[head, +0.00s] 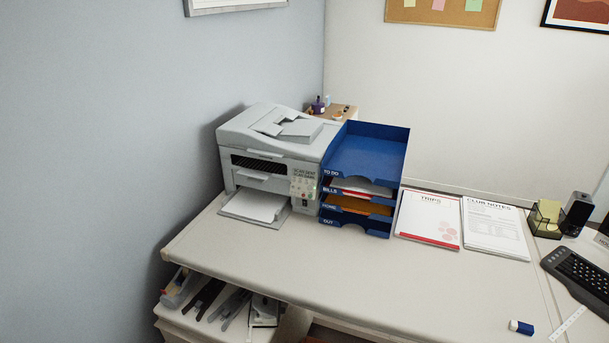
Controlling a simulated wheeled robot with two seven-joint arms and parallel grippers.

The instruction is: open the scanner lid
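A light grey printer-scanner (268,165) stands at the back left of the desk, near the wall. Its scanner lid (245,128), with a document feeder on top, lies flat and closed on the body. A control panel (303,185) is at its front right, and white paper (255,206) lies in the tray at the bottom front. Neither of my grippers shows in the head view.
A blue stacked tray (372,150) stands close against the printer's right side. Papers (428,216) and a notes sheet (496,228) lie to the right, then a keyboard (580,275). The desk (330,275) is clear in front.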

